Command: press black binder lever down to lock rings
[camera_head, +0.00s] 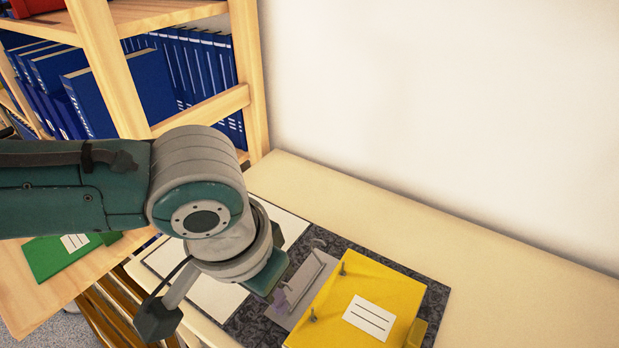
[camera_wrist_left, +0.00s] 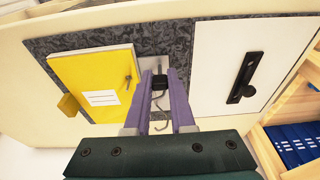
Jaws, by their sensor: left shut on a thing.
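The open binder (camera_head: 312,240) lies on the counter, with a grey-black marbled cover, a metal ring plate (camera_head: 303,283) and a white inner panel (camera_head: 290,222). A yellow folder (camera_head: 365,290) with a white label lies on it, with two metal posts standing through its edge. My left gripper (camera_head: 283,300) is over the ring plate, mostly hidden by its wrist. In the left wrist view its purple fingers (camera_wrist_left: 160,82) are shut around the small black lever tip (camera_wrist_left: 159,81). Bent metal rings (camera_wrist_left: 160,126) show between the fingers; whether they are closed is unclear. My right gripper is not in view.
A black oblong fitting (camera_wrist_left: 245,78) sits on the white panel. A wooden shelf (camera_head: 110,70) with blue binders (camera_head: 195,65) stands at the left. A green folder (camera_head: 55,255) lies on a wooden surface. The counter (camera_head: 480,260) is clear along the wall.

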